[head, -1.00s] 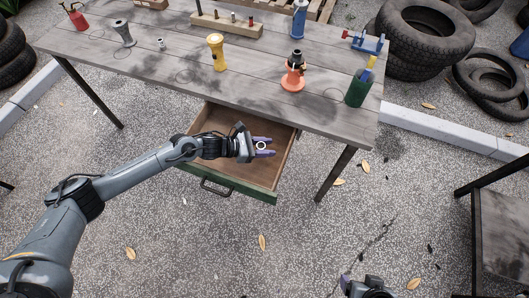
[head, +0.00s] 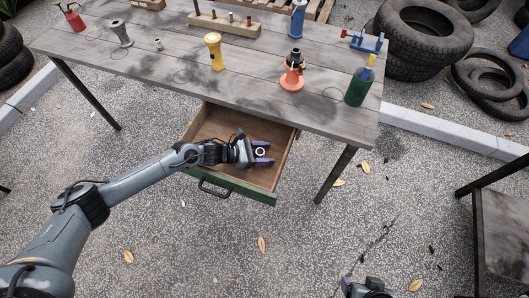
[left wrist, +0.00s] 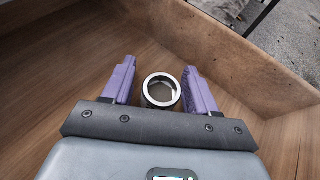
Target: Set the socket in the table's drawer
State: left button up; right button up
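The socket (head: 260,152) is a small metal ring-shaped piece inside the open drawer (head: 213,130), toward its right side. In the left wrist view the socket (left wrist: 150,98) stands with its open end up, apparently on the wooden drawer floor. My left gripper (head: 262,153) reaches into the drawer with its purple fingers spread on both sides of the socket. A narrow gap shows beside the socket, clearest at the left finger. My right gripper (head: 367,288) is only partly in view at the bottom edge, and its fingers cannot be made out.
The table (head: 130,75) stands above the drawer. On it are a yellow flashlight (head: 215,52), an orange-based item (head: 292,75), a green holder (head: 357,90), and a wooden block (head: 225,24). The drawer's green front (head: 235,190) and side walls surround my gripper.

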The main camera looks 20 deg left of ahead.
pick_arm(q)
jog(key=shift+o, duration=0.2)
jog(key=shift+r+p, duration=0.2)
jog(key=shift+p, duration=0.1)
jog(key=shift+p+v, duration=0.8)
jog(key=shift+v, duration=3)
